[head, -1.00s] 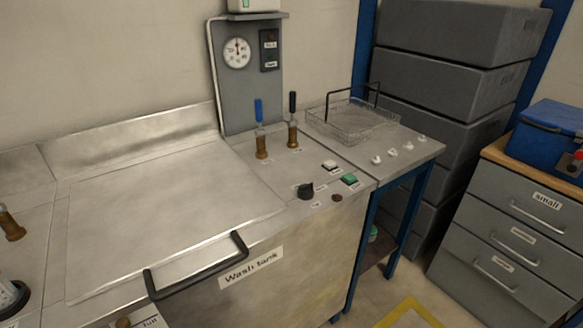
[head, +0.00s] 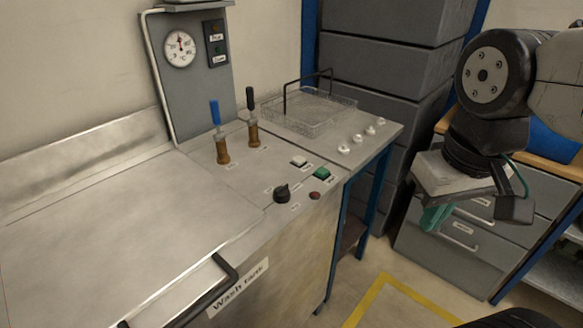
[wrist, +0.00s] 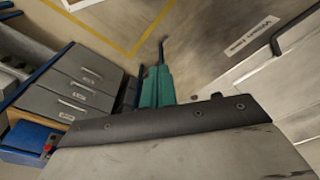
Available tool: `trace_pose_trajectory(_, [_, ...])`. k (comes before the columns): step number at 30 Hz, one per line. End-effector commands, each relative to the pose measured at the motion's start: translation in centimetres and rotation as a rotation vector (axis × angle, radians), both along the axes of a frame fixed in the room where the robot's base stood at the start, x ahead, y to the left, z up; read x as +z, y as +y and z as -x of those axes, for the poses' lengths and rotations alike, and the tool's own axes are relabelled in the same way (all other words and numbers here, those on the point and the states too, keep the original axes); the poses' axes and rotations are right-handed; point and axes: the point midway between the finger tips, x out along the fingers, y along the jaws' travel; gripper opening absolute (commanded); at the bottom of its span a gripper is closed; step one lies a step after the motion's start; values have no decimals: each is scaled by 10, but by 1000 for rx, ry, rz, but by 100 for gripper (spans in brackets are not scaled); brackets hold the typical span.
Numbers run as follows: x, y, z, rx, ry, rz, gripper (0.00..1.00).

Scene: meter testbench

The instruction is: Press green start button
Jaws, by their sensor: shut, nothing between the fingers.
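The green start button (head: 321,174) sits near the front right corner of the steel wash tank top in the head view. A white button (head: 299,161), a black knob (head: 282,194) and a small red button (head: 315,196) are around it. My gripper (head: 436,217) is at the right of the head view, shut and empty, with teal fingers pointing down. It is well to the right of the green button and apart from it. The teal fingers also show in the wrist view (wrist: 157,88). The green button cannot be made out in the wrist view.
Blue-handled (head: 219,135) and black-handled (head: 252,120) valves stand behind the buttons. A wire basket (head: 308,112) and several white knobs are on the side table (head: 385,140). Grey crates (head: 375,70) are stacked behind. Grey drawers (head: 440,255) stand at right. Open floor lies before the tank.

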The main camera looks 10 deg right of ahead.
Motion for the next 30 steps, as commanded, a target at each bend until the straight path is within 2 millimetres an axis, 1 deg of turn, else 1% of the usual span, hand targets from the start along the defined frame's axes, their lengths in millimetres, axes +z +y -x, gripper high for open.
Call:
trace_pose_trajectory(8, [0,0,0,0,-1,0,0])
trace_pose_trajectory(10, [0,-2,-3,8,-5,10,0])
trace_pose_trajectory(11, [0,-4,-6,18,-10,21,0])
trace_pose_trajectory(14, [1,-15,-29,91,-47,104,0])
trace_pose_trajectory(17, [4,-40,-72,246,-109,260,0])
trace_pose_trajectory(18, [6,-50,-96,337,-135,339,0])
trace_pose_trajectory(19, [8,-58,-115,415,-156,402,0])
trace_pose_trajectory(20, [9,-64,-135,501,-175,466,0])
trace_pose_trajectory(21, [12,-70,-163,628,-201,551,0])
trace_pose_trajectory(22, [13,-73,-184,728,-217,614,0])
trace_pose_trajectory(23, [13,-73,-205,835,-233,674,0])
trace_pose_trajectory(24, [12,-71,-233,983,-253,749,0])
trace_pose_trajectory(25, [10,-68,-252,1096,-267,800,0])
trace_pose_trajectory(26, [8,-62,-271,1209,-281,847,0])
trace_pose_trajectory(27, [2,-53,-293,1361,-297,899,0])
trace_pose_trajectory(29, [-10,-37,-320,1579,-324,963,0])
trace_pose_trajectory(30, [-18,-26,-334,1713,-342,993,0])
